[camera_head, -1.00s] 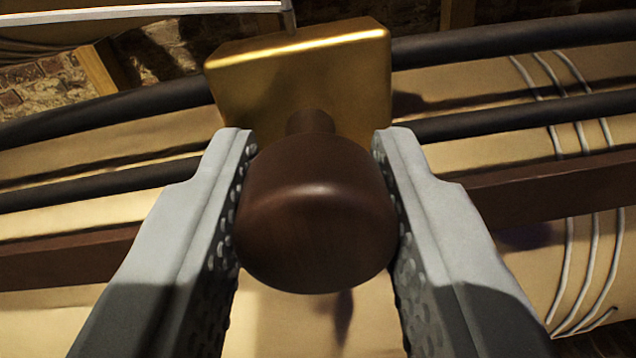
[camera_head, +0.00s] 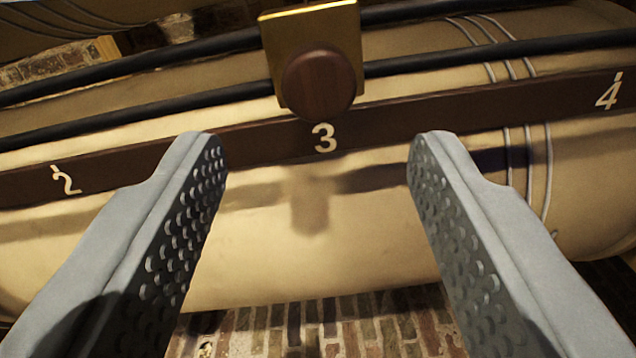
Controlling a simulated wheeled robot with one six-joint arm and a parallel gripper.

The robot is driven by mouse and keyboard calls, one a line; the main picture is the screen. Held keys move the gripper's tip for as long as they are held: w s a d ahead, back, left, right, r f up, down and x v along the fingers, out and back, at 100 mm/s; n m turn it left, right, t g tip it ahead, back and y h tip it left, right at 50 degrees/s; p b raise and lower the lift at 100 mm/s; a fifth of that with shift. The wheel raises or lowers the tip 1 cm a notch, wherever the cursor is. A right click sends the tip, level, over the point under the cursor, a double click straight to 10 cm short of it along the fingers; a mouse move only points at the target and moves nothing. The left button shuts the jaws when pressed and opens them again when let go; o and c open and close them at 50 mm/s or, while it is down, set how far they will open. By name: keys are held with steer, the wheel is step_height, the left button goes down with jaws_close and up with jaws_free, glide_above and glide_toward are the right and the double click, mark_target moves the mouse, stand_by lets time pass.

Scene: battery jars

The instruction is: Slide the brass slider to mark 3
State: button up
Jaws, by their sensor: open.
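The brass slider (camera_head: 345,32) sits on two dark rods at the top centre. Its round dark wooden knob (camera_head: 319,86) faces me. The dark scale strip (camera_head: 400,122) runs below the rods with white marks: 2 at the left, mark 3 (camera_head: 324,138) in the middle and 4 at the right. The slider stands above mark 3, its knob almost directly over the numeral. My gripper (camera_head: 316,150) is open and empty. Its fingers are wide apart, below and clear of the knob, to either side of mark 3.
The dark rods (camera_head: 440,62) run across the view. Behind and below them is a large tan rounded body (camera_head: 380,250) with pale cords (camera_head: 540,170) tied around its right part. A brick surface (camera_head: 340,320) shows at the bottom. The space between my fingers is free.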

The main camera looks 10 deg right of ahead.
steer(key=v, duration=0.8)
steer(key=shift+s+a, duration=0.15)
steer(key=shift+s, duration=0.2)
steer(key=w+a+r+n, duration=0.1)
steer(key=w+a+r, duration=0.3)
steer(key=a+r, duration=0.8)
steer(key=w+a+r+n, duration=0.1)
steer(key=w+a+r, duration=0.3)
steer(key=a+r, duration=0.85)
steer(key=s+a+r+n+y, duration=0.1)
steer(key=s+a+y, duration=0.1)
steer(key=s+a, duration=0.3)
steer(key=s+a+r+n+y, duration=0.1)
steer(key=s+a, duration=0.5)
steer(key=a, duration=0.8)
steer(key=s+a+r+n+y, duration=0.1)
steer(key=s+a+y, duration=0.1)
steer(key=s+a, duration=0.4)
steer(key=a, duration=0.4)
steer(key=shift+a+n+y, duration=0.2)
steer(key=shift+n+y, duration=0.1)
steer(key=shift+y, duration=0.1)
